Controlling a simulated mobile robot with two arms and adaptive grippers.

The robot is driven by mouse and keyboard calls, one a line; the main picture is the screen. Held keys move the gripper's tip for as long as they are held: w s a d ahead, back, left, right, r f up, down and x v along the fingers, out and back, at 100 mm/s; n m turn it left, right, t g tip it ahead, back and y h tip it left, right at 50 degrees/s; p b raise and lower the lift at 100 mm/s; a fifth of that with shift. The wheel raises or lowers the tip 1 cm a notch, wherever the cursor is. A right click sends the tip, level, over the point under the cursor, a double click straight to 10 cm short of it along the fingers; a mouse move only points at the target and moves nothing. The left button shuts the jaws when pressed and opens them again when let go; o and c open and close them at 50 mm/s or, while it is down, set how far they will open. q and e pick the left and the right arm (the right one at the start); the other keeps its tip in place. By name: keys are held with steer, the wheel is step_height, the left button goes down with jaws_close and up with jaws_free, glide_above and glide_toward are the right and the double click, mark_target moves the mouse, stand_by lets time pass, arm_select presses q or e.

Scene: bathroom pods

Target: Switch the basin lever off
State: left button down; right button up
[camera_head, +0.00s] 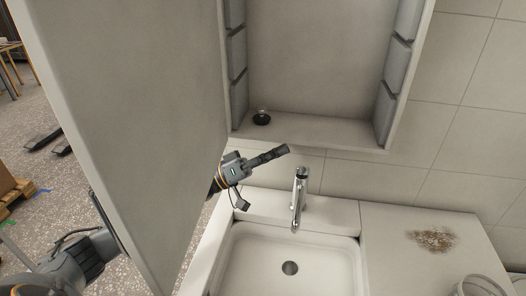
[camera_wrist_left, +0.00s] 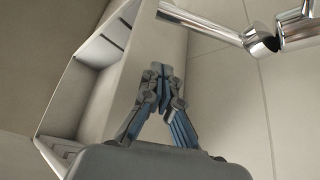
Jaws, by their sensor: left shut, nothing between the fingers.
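The chrome basin tap (camera_head: 298,202) stands upright at the back of the white basin (camera_head: 352,262), with its lever (camera_head: 302,173) on top. My left gripper (camera_head: 286,150) is shut and empty. In the head view its tip appears up and slightly left of the lever, with a visible gap. In the left wrist view, the closed fingers (camera_wrist_left: 161,70) are in the middle, and chrome tap parts (camera_wrist_left: 205,25) cross the upper right, apart from the fingers. I cannot tell the lever's exact position or see water running. My right gripper is not in view.
A large open cabinet door (camera_head: 130,110) hides part of my left arm. The open wall cabinet (camera_head: 320,128) above the tap holds a small dark round object (camera_head: 262,118). A stained counter (camera_head: 385,240) lies right of the basin, with a pale round container (camera_head: 480,288) at the lower right.

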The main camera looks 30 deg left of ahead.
mark_target(302, 169)
arm_select(q)
steer(key=d, duration=0.1)
steer(key=d+f+p, duration=0.1)
steer(key=d+f, duration=0.1)
steer(key=d, duration=0.1)
steer(key=shift+p, duration=0.35)
steer(key=shift+s+a, duration=0.1)
